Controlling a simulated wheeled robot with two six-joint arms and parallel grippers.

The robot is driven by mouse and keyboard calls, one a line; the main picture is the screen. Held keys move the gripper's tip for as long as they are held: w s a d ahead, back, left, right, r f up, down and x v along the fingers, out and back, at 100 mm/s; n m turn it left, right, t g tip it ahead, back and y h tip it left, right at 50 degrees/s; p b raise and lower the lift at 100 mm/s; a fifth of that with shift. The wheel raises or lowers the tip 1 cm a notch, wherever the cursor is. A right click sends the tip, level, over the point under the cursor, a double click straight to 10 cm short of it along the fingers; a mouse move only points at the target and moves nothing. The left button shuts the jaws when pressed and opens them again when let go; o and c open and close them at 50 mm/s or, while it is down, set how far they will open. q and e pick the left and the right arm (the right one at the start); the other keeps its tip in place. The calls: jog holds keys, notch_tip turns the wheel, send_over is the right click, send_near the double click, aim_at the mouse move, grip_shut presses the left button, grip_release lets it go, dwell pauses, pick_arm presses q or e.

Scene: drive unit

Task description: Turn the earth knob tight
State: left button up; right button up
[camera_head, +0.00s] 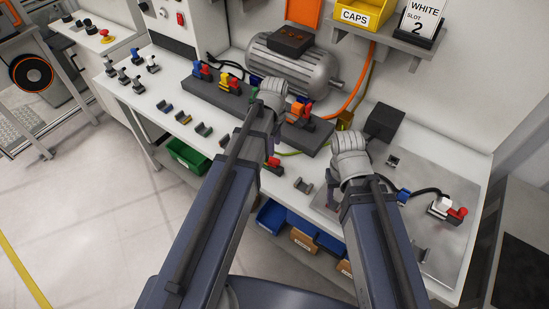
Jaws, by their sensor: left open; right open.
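A grey motor (295,65) with a black terminal box stands at the back of the white bench. A brass-coloured piece (345,120) is right of its shaft, by an orange cable. A yellow-green wire (290,153) runs low behind my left wrist. I cannot tell for sure which part is the earth knob; it may be hidden behind my arms. My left gripper (270,143) is over the dark terminal block, mostly hidden by its own arm, and open. My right gripper (332,196) is open over the left edge of the metal plate, with nothing seen in it.
The dark block (222,94) carries blue, yellow and orange levers (300,108). A black box (384,122) stands behind the metal plate (430,195). A red-and-white connector (447,208) lies on the plate at right. Small clips line the front edge; blue bins (271,215) sit below.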

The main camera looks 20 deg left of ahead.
aim_at(275, 159)
pick_arm(q)
notch_tip(275, 159, down, 8)
jog(key=b, duration=0.7)
jog(key=shift+r, duration=0.25)
pick_arm(e)
notch_tip(275, 159, down, 8)
jog(key=shift+r, duration=0.2)
jog(key=shift+r, duration=0.1)
pick_arm(q)
grip_shut()
